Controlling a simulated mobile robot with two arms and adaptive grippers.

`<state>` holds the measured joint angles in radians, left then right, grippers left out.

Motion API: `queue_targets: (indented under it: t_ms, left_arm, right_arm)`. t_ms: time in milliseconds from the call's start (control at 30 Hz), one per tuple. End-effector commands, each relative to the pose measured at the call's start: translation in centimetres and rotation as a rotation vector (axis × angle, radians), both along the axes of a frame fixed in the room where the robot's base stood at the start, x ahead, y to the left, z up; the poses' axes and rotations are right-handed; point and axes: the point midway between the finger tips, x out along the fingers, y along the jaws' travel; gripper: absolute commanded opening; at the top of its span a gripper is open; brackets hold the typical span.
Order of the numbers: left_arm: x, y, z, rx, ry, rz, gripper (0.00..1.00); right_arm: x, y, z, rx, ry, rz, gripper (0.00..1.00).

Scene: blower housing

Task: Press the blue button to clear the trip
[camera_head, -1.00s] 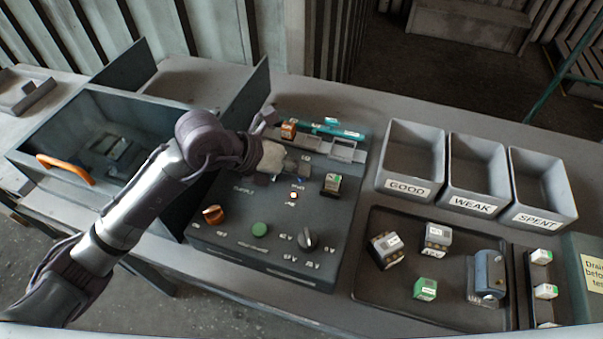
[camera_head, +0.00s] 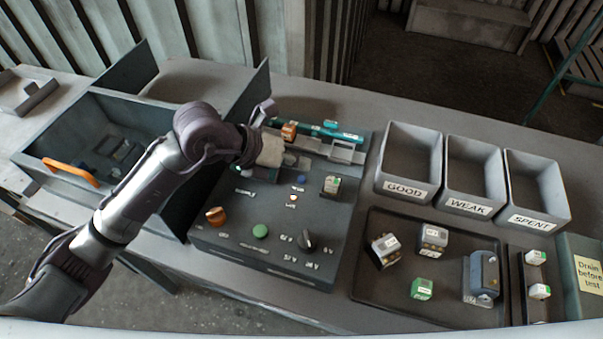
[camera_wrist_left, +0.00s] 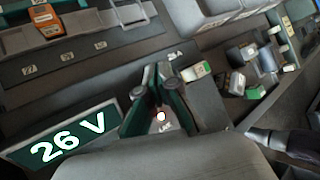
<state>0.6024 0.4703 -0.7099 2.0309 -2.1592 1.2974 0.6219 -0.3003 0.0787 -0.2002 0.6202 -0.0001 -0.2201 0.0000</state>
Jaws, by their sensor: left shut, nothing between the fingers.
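The blue button (camera_head: 301,178) is a small round cap on the dark test panel (camera_head: 240,215), just above a lit orange-white lamp (camera_head: 293,198). My left gripper (camera_head: 294,164) reaches over the upper part of the panel from the left. Its fingertips are shut and empty, near the button and up-left of it. In the left wrist view the closed fingers (camera_wrist_left: 161,88) point at the panel close to the lit lamp (camera_wrist_left: 161,117); I cannot make out the button there. My right gripper is not in view.
A white-green block (camera_head: 331,186) stands right of the button. The display (camera_wrist_left: 68,142) reads 26 V. Grey bins (camera_head: 411,160) and a parts tray (camera_head: 400,300) lie right.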

Motion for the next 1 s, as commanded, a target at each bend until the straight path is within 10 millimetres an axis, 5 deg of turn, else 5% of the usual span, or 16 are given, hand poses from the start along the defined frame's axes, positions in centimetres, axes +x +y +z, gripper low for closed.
queue_targets:
  t_ms: [333,1000]
  left_arm:
    - [0.0,0.0,3.8,0.0,-0.001,0.001,0.0]
    - [0.0,0.0,3.9,0.0,0.001,0.001,0.0]
  right_arm:
    - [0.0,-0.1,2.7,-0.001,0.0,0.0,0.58]
    - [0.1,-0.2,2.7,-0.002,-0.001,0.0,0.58]
